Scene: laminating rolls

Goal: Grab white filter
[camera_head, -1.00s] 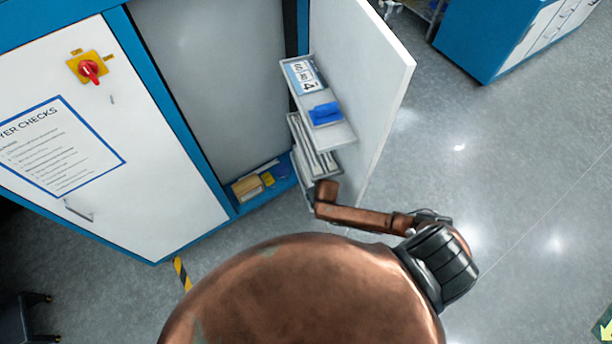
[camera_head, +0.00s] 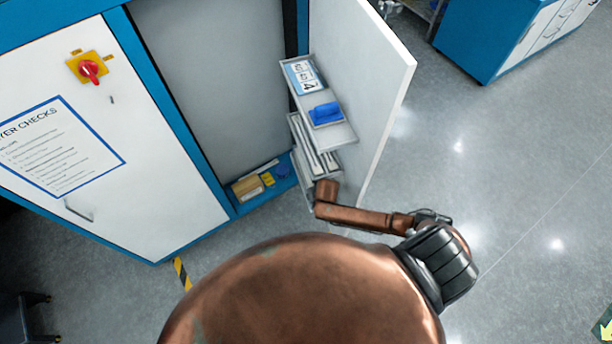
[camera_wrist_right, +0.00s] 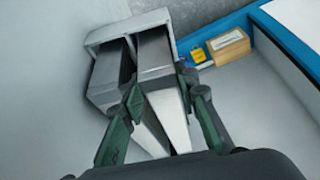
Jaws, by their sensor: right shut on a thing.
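In the right wrist view, two long pale grey-white filters (camera_wrist_right: 103,75) stand side by side in a white holder (camera_wrist_right: 125,27) on the cabinet door. My right gripper (camera_wrist_right: 160,86) has its green-padded fingers on either side of the right-hand filter (camera_wrist_right: 157,55) and is shut on it. The filter's upper end is still inside the holder. In the head view the filters show as pale strips (camera_head: 313,145) in the lower door rack, and my right gripper's fingers are hidden there. My left gripper is not in view.
The white cabinet door (camera_head: 375,75) stands open. An upper door shelf (camera_head: 340,137) holds a blue object (camera_head: 325,114) and a numbered card (camera_head: 304,76). A cardboard box (camera_head: 247,188) lies on the cabinet floor. Open grey floor (camera_head: 510,190) is to the right.

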